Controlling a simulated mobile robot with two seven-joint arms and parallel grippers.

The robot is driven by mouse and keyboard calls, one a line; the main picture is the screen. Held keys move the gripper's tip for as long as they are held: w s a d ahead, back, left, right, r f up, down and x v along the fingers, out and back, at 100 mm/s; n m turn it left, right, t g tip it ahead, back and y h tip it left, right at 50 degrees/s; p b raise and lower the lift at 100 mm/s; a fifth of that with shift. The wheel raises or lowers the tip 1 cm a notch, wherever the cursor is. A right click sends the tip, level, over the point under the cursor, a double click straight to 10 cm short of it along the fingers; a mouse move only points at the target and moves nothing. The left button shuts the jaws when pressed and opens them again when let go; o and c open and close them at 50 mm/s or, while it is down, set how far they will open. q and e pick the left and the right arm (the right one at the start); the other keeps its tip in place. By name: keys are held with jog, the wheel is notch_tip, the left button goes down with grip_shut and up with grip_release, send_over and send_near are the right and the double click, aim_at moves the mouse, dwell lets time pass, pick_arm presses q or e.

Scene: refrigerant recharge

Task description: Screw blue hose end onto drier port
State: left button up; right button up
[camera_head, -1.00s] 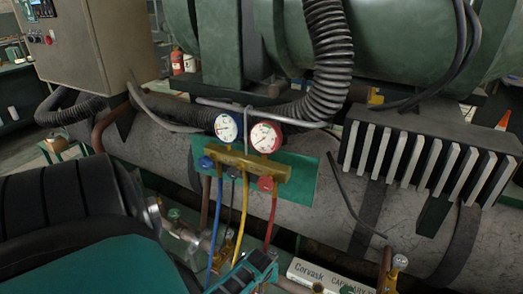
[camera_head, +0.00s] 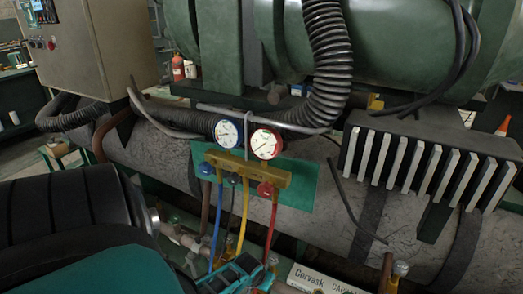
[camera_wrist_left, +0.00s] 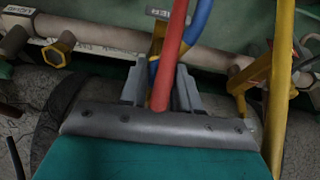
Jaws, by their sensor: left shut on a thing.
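My left gripper (camera_head: 238,275) is low in the middle of the head view. In the left wrist view its grey fingers (camera_wrist_left: 160,76) are closed around the lower end of the blue hose (camera_wrist_left: 198,25); the red hose (camera_wrist_left: 170,55) crosses in front and hides part of the grip. The blue hose (camera_head: 216,222) hangs from the left side of the brass gauge manifold (camera_head: 245,170). A brass hex fitting (camera_wrist_left: 57,48) stands on a pale pipe (camera_wrist_left: 110,38) in the wrist view; I cannot tell whether it is the drier port. My right gripper is not in view.
A white labelled body, "Corvask" (camera_head: 310,280), lies at the bottom, near a brass valve (camera_head: 400,268). The yellow hose (camera_head: 244,215) and red hose (camera_head: 271,228) hang close to my left gripper. A finned black block (camera_head: 425,160) is at right.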

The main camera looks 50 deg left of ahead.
pick_arm(q)
jog(key=m+h, duration=0.1)
jog(key=m, duration=0.1)
jog(key=shift+a+m, duration=0.15)
jog(key=shift+m, duration=0.25)
jog(key=o, duration=1.1)
jog(key=shift+r, duration=2.2)
jog(key=s+d+f, duration=0.1)
jog(key=s+d, duration=0.5)
jog(key=s, duration=0.5)
jog(key=shift+s, duration=0.35)
